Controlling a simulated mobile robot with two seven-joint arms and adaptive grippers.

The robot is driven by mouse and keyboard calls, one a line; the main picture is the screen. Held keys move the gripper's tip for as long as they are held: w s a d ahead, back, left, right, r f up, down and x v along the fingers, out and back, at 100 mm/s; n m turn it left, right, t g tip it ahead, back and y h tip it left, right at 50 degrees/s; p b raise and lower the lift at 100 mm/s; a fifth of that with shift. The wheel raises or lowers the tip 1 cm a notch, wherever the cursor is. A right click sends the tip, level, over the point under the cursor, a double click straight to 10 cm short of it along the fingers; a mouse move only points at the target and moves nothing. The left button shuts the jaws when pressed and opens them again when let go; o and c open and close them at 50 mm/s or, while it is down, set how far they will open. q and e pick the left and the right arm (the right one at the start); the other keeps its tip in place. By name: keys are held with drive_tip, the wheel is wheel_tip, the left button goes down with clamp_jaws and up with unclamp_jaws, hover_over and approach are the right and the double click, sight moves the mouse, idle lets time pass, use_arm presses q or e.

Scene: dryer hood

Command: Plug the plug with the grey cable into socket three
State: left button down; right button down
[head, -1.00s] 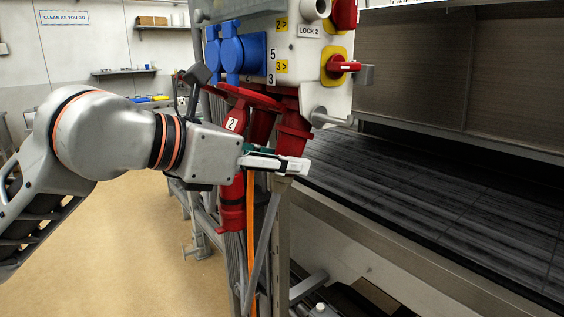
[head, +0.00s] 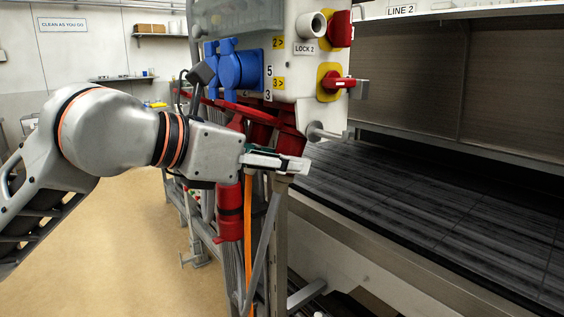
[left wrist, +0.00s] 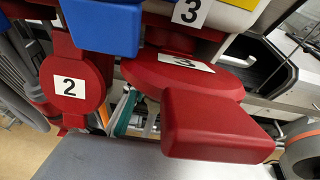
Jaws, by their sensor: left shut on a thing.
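My left gripper (head: 276,161) is shut on a red plug (head: 290,142) below the socket box. A grey cable (head: 264,240) runs down beneath it. The plug's upper end is close under the red sockets; whether it touches socket three cannot be told. My right gripper is out of view.
The socket box (head: 300,75) carries blue sockets (head: 238,70) and a red switch (head: 338,83). Another red connector (head: 229,210) hangs left of an orange cable (head: 248,240). A metal post (head: 280,240) stands below; a dark conveyor (head: 440,200) lies to the right.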

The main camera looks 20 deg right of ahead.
use_arm(q)
drive_tip(key=shift+r, duration=0.35)
drive_tip(key=c, duration=1.6)
unclamp_jaws()
drive_tip(key=shift+c, duration=0.2)
drive_tip(key=shift+o, duration=0.6)
drive_tip(key=shift+d+f, duration=0.1)
drive_tip(key=shift+f, duration=0.1)
drive_tip(key=v, duration=1.2)
